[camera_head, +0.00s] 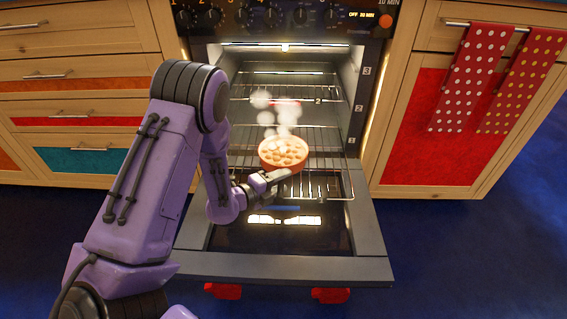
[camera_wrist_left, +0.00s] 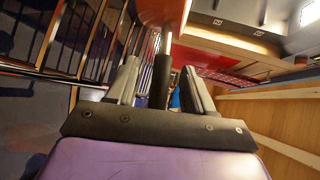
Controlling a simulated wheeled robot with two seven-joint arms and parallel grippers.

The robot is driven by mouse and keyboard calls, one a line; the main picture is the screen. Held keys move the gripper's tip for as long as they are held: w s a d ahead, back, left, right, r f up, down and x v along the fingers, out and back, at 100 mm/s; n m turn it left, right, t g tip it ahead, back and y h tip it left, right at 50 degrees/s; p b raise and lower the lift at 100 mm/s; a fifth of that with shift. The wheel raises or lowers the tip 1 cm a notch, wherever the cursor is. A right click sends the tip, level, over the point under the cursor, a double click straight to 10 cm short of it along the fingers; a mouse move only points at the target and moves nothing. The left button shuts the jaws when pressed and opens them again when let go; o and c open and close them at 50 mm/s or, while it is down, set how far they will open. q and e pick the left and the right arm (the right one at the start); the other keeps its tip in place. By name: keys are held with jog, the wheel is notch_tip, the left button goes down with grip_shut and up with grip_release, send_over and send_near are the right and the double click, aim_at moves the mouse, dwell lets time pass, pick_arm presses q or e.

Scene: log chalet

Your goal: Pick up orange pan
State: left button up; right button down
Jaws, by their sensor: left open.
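The orange pan (camera_head: 283,152) is round, with pale round food in it and white steam above. It sits on the pulled-out wire rack of the open oven in the head view. My left gripper (camera_head: 268,182) is at the pan's near side, just below its rim in the picture. In the left wrist view its two grey fingers (camera_wrist_left: 160,70) stand apart. A dark upright rod (camera_wrist_left: 160,82) shows between them; I cannot tell if it is the pan's handle. Contact with the pan is unclear. My right gripper is not in view.
The oven door (camera_head: 290,268) is folded down below the rack (camera_head: 325,160), with oven walls at both sides. Wooden drawers (camera_head: 75,75) stand on the left. A red cupboard door (camera_head: 430,150) with dotted towels (camera_head: 470,78) is on the right. The blue floor is clear.

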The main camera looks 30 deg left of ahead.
pick_arm(q)
jog(key=shift+w, duration=0.1)
grip_shut()
dwell(1.2)
jog(key=shift+w+r, duration=0.1)
